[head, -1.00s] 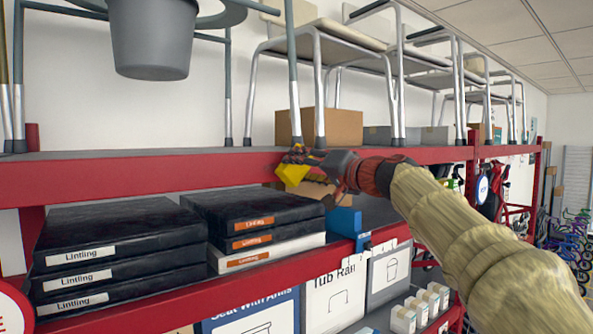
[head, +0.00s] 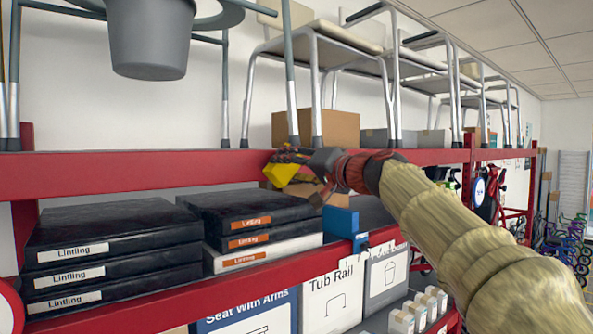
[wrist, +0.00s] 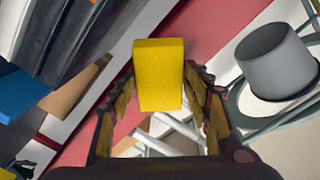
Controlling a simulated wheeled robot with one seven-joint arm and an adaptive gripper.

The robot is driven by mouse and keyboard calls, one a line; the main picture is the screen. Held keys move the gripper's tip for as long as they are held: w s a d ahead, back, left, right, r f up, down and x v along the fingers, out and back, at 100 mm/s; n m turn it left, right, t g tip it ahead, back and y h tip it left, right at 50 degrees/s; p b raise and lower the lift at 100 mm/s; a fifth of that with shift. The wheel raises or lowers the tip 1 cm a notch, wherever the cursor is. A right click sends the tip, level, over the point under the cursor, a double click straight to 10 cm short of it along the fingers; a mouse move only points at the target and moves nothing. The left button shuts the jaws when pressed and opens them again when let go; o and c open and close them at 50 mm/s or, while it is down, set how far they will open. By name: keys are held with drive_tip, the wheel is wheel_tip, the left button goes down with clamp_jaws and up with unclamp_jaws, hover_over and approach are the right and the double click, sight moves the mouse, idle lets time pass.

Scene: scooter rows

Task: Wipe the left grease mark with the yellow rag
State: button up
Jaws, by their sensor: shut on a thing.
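The yellow rag (head: 284,173) is a small block-like piece held at the end of my gripper (head: 292,160), right in front of the red upper shelf beam (head: 120,174). In the wrist view the rag (wrist: 159,75) sits between the two dark fingers of my gripper (wrist: 160,100), with its flat face toward the camera. The gripper is shut on it. The red beam also shows behind the rag in the wrist view (wrist: 215,38). I see no grease mark in either view; whether the rag or gripper hides one, I cannot tell.
Black boxes (head: 110,250) and a blue block (head: 341,222) lie on the shelf below. A cardboard box (head: 340,128) sits behind the beam. The beam left of my gripper is clear.

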drive_tip(key=shift+s+a+b, duration=0.25)
drive_tip(key=shift+s+a, duration=0.4)
drive_tip(key=shift+a, duration=0.35)
drive_tip(key=shift+s+a+b, duration=0.25)
drive_tip(key=shift+s+a, duration=0.4)
drive_tip(key=shift+a, duration=0.35)
drive_tip(key=shift+s+a+b, duration=0.25)
drive_tip(key=shift+s+a, duration=0.4)
drive_tip(key=shift+a, duration=0.35)
drive_tip(key=shift+s+d, duration=0.15)
drive_tip(key=shift+b+v, duration=1.6)
drive_tip(key=shift+v, duration=1.25)
drive_tip(key=b+v, duration=0.2)
drive_tip(key=v, duration=0.1)
drive_tip(key=shift+r, duration=0.1)
